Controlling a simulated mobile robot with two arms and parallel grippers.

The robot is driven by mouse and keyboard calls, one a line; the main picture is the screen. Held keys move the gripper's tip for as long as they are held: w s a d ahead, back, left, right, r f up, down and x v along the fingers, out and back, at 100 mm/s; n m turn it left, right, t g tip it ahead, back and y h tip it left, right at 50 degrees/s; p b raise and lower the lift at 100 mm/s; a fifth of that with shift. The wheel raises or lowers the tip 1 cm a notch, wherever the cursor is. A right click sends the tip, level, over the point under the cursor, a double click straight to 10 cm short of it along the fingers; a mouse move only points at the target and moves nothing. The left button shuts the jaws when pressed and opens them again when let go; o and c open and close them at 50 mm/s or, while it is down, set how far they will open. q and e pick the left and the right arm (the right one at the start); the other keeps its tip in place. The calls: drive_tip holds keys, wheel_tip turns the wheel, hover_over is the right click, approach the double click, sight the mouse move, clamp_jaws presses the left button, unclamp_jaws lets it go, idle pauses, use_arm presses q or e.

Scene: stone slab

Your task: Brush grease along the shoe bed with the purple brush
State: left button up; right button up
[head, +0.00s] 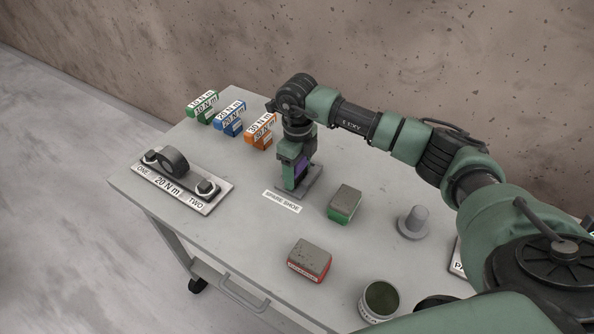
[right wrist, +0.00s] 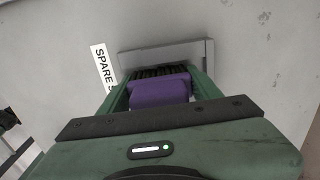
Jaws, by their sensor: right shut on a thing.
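My right gripper (head: 295,178) is shut on the purple brush (head: 302,167), pointing down at the grey shoe bed (head: 313,186) behind the "SPARE SHOE" label (head: 281,201). In the right wrist view, the purple brush (right wrist: 160,91) sits between the fingers. Its dark bristles (right wrist: 160,73) are at the near side of the grey bed (right wrist: 165,56), which has a raised edge. I cannot tell whether the bristles touch it. An open can (head: 380,298) with a dark greenish inside stands at the table's front right. My left gripper is not in view.
A green-based block (head: 344,203), a red-based block (head: 310,260) and a grey knobbed piece (head: 413,222) stand on the grey table (head: 250,245). A plate (head: 182,181) marked ONE and TWO lies left. Green, blue and orange torque blocks (head: 229,119) line the back. A wall stands behind.

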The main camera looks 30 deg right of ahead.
drive_tip(key=shift+s+a+p, duration=0.15)
drive_tip(key=shift+s+a, duration=0.15)
drive_tip(key=shift+a, duration=0.25)
drive_tip(key=shift+s+a+p, duration=0.15)
drive_tip(key=shift+s+a, duration=0.15)
drive_tip(key=shift+a, duration=0.2)
drive_tip(key=shift+d, duration=0.15)
drive_tip(key=shift+w+d+b, duration=0.2)
drive_tip(key=shift+d+b, duration=0.1)
drive_tip(key=shift+w+d, duration=0.4)
drive_tip(key=shift+d, duration=0.25)
drive_tip(key=shift+a, duration=0.1)
drive_tip(key=shift+s+a, duration=0.35)
drive_tip(key=shift+a, duration=0.2)
drive_tip(key=shift+s+a, duration=0.3)
drive_tip(key=shift+a, duration=0.2)
